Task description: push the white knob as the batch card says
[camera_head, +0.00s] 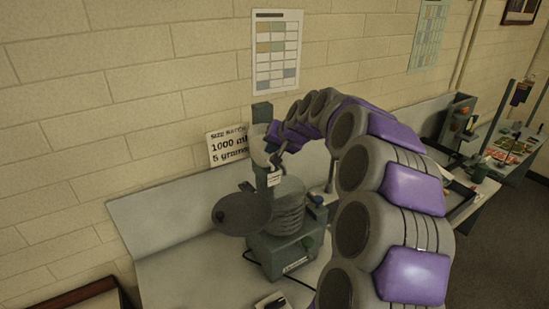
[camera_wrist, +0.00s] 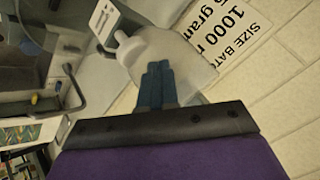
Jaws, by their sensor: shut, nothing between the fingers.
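The batch card (camera_head: 228,147) leans against the wall behind the machine and reads "SIZE BATCH", "1000 ml" and "5 grams", partly cut off by my arm. It also shows upside down in the wrist view (camera_wrist: 235,35). A pale, rounded white piece (camera_wrist: 180,58) with a small nub at its upper left lies just beyond my fingers; I cannot tell for sure that it is the white knob. It shows small on the machine in the head view (camera_head: 258,152). My gripper (camera_wrist: 156,68) is shut and empty, its tips overlapping this piece in view; contact is unclear.
The grey-green machine (camera_head: 275,255) stands on the bench (camera_head: 185,265), with a ribbed container (camera_head: 288,210) and a round dark lid (camera_head: 241,213) swung out left. A chart (camera_head: 277,60) hangs above. Another bench with trays and small items (camera_head: 510,150) is at right.

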